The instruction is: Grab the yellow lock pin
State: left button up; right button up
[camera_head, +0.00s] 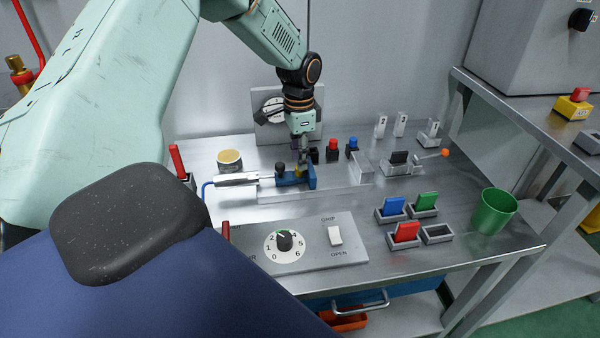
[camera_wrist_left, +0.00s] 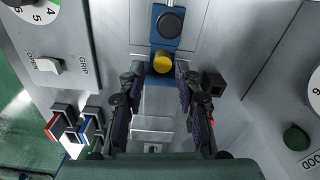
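The yellow lock pin (camera_wrist_left: 162,62) shows as a round yellow knob on a blue block in the left wrist view. In the head view only a small bit of the yellow pin (camera_head: 298,170) shows beside my gripper. My left gripper (camera_head: 303,164) points down over the blue fixture (camera_head: 290,179) on the bench. In the left wrist view its two fingers (camera_wrist_left: 156,74) are apart, with the pin in line with the gap at their tips. I see no contact with the pin. My right gripper is in neither view.
A black knob (camera_wrist_left: 171,23) stands on the blue part near the pin. A dial panel (camera_head: 300,250) lies in front, coloured switches (camera_head: 404,232) and a green cup (camera_head: 494,212) to the right.

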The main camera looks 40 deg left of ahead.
aim_at(300, 176)
pick_arm(q)
jog(key=f, duration=0.3)
jog(key=shift+w+a+f+b, duration=0.15)
jog(key=shift+w+f+b, duration=0.1)
jog(key=shift+b, duration=0.1)
jog(key=shift+w+f, duration=0.1)
jog(key=shift+f, duration=0.05)
jog(key=shift+d+r, duration=0.2)
jog(key=shift+r, duration=0.05)
jog(key=shift+s, duration=0.25)
jog(key=shift+c, duration=0.7)
jog(key=shift+w+a+f, duration=0.1)
jog(key=shift+w+f, duration=0.05)
jog(key=c, duration=0.5)
grip_shut()
